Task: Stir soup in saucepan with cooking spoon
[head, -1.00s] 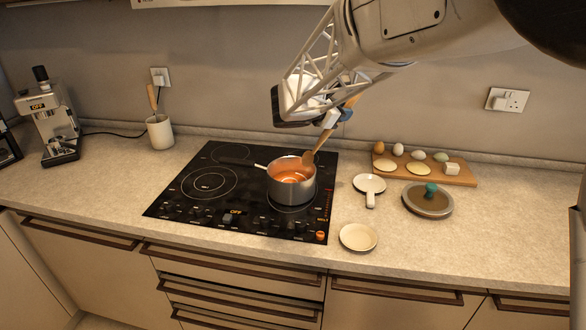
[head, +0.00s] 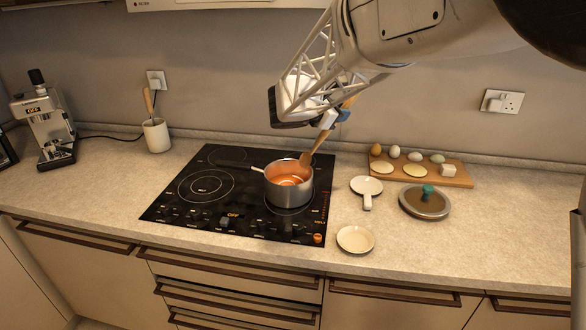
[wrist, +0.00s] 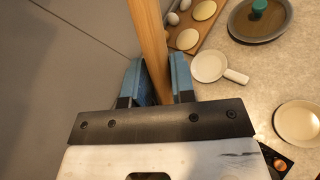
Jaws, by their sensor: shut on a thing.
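The saucepan (head: 288,192) stands on the right part of the black cooktop, its handle pointing left. It holds orange-red soup (head: 287,179) with lighter swirl marks. My gripper (head: 337,117) is above and to the right of the pan, shut on the wooden cooking spoon (head: 318,144). The spoon slants down to the left, and its head is at the pan's right back rim, over or in the soup; how deep I cannot tell. In the wrist view the blue fingers (wrist: 157,80) close on the spoon handle (wrist: 149,40); the spoon's head is hidden there.
A spoon rest (head: 366,187), a small plate (head: 355,239) and a lid with a green knob (head: 425,202) lie right of the cooktop (head: 190,215). Behind them is a wooden board (head: 440,176) with eggs. A utensil crock (head: 157,135) and coffee machine (head: 45,128) stand at left.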

